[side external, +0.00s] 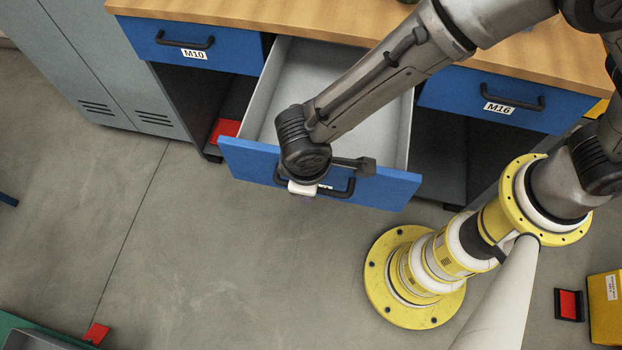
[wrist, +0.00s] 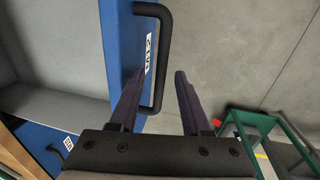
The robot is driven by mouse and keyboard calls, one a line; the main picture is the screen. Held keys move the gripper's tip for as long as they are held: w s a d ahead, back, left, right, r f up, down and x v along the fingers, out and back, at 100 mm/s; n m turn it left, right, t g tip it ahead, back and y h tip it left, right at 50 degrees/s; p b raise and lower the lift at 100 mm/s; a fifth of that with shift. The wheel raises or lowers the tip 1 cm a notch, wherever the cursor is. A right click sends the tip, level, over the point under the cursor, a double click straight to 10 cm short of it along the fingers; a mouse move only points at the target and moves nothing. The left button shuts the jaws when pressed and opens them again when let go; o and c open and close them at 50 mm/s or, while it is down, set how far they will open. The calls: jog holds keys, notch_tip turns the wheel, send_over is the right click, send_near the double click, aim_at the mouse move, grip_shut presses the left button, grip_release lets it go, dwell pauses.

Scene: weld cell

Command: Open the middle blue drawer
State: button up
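The middle blue drawer (side external: 385,187) is pulled well out from under the bench in the side external view, and its grey inside looks empty where it shows. Its black handle (side external: 347,188) is partly hidden by my wrist. In the wrist view the drawer front (wrist: 117,45) is at the left, with the handle (wrist: 164,50) standing off it. My gripper (wrist: 159,75) is open, with its two dark fingers apart. The handle bar appears between the fingertips, and neither finger visibly clamps it. The fingers are hard to make out in the side external view.
Shut blue drawers M10 (side external: 180,45) and M16 (side external: 510,97) flank the open one under the wooden benchtop (side external: 290,12). A grey locker (side external: 90,60) stands at left. A yellow box (side external: 605,308) is at lower right. The floor (side external: 210,250) before the drawer is clear.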

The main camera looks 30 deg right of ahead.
notch_tip(320, 180, up, 14)
jog(key=s+a, duration=0.1)
jog(key=s, duration=0.1)
jog(key=shift+a+f, duration=0.2)
jog(key=shift+a, duration=0.15)
jog(key=shift+w, duration=0.15)
dwell(0.4)
